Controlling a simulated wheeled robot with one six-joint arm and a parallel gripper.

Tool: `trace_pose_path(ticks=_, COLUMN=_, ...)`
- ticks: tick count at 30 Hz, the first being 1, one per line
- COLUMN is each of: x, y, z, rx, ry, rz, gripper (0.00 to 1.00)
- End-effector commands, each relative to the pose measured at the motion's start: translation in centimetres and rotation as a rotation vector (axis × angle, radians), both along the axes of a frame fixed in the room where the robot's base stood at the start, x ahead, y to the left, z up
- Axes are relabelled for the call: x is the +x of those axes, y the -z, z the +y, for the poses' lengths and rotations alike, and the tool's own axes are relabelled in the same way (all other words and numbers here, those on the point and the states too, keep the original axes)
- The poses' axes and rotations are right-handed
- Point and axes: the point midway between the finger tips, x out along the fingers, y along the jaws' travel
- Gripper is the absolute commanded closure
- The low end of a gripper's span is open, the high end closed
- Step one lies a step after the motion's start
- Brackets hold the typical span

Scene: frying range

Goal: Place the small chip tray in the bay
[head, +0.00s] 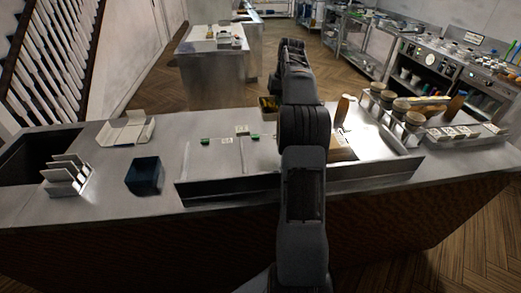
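My arm rises through the middle of the head view and hides part of the counter behind it. My gripper does not show. A small dark container with yellowish contents (267,104) stands at the counter's back edge, just left of my arm and partly hidden by it; I cannot tell whether it is the small chip tray. A metal section of the counter left of my arm has small green markers (205,141) and pale labels (242,130); it may hold the bay, but its outline is unclear.
A dark blue box (144,175), a white rack (67,175) and an open pale carton (127,129) are on the left. A raised metal front edge (230,189) borders the middle section. Several jars and a brown bottle (342,108) stand right. Counter between box and rack is clear.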

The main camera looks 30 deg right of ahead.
Motion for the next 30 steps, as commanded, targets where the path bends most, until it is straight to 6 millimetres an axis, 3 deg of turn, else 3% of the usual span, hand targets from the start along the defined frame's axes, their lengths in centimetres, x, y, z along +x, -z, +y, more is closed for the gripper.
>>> trace_pose_path(ticks=7, x=-1.5, y=1.0, z=1.4, rx=0.001, ry=-0.002, rz=0.002, gripper=1.0)
trace_pose_path(ticks=17, x=-6.0, y=3.4, z=5.3, rx=0.0, ry=-0.002, rz=0.001, gripper=1.0)
trace_pose_path(ticks=24, x=-8.7, y=6.9, z=7.5, rx=0.001, ry=0.0, rz=0.002, gripper=1.0)
trace_pose_path(ticks=30, x=-9.9, y=8.8, z=8.5, rx=0.0, ry=0.0, rz=0.001, gripper=1.0)
